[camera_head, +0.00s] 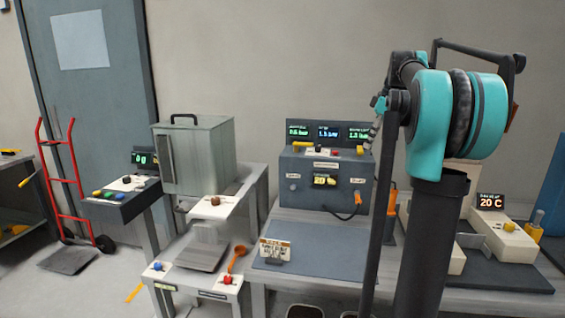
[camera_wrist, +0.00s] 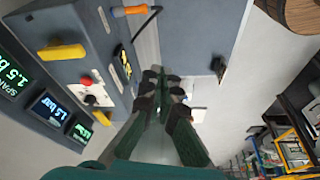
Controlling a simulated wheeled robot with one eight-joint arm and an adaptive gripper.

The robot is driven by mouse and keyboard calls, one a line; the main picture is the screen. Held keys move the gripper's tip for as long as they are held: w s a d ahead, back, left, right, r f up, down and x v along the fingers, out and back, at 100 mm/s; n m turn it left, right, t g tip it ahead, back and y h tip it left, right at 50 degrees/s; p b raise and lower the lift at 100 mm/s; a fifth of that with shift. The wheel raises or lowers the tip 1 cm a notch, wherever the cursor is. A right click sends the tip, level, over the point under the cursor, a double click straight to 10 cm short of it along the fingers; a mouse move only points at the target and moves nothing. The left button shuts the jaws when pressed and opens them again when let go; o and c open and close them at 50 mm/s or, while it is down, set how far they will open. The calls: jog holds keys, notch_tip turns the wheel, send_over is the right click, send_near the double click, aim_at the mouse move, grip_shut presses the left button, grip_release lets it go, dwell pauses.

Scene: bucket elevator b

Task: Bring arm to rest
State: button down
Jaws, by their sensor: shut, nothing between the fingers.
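My arm (camera_head: 430,120), teal and black, stands folded up in the right half of the head view, in front of the bench. My gripper shows in the wrist view (camera_wrist: 166,84) with its two dark green fingers shut and nothing held between them. The fingers point past the front of the grey control box (camera_wrist: 75,60), with open space around the tips. In the head view I cannot make out the fingers clearly.
The grey control box with lit displays (camera_head: 325,175) stands on the bench left of my arm. A red hand truck (camera_head: 70,185) leans near the door. A white device (camera_head: 500,235) sits right of my arm.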

jog(key=s+a+f+m+t+h, duration=0.1)
jog(key=s+a+f+m, duration=0.2)
jog(key=s+f, duration=0.7)
jog(key=s+a+f+m+h, duration=0.1)
jog(key=s+a+f+m, duration=0.2)
jog(key=s+f, duration=0.7)
jog(key=s+a+f+m+t+h, duration=0.1)
jog(key=s+a+f+m, duration=0.3)
jog(key=s+f, duration=0.6)
notch_tip(320, 180, down, 7)
jog(key=shift+s+r+m+t, duration=0.15)
jog(key=shift+s+m+t, duration=0.2)
jog(key=shift+m, duration=0.75)
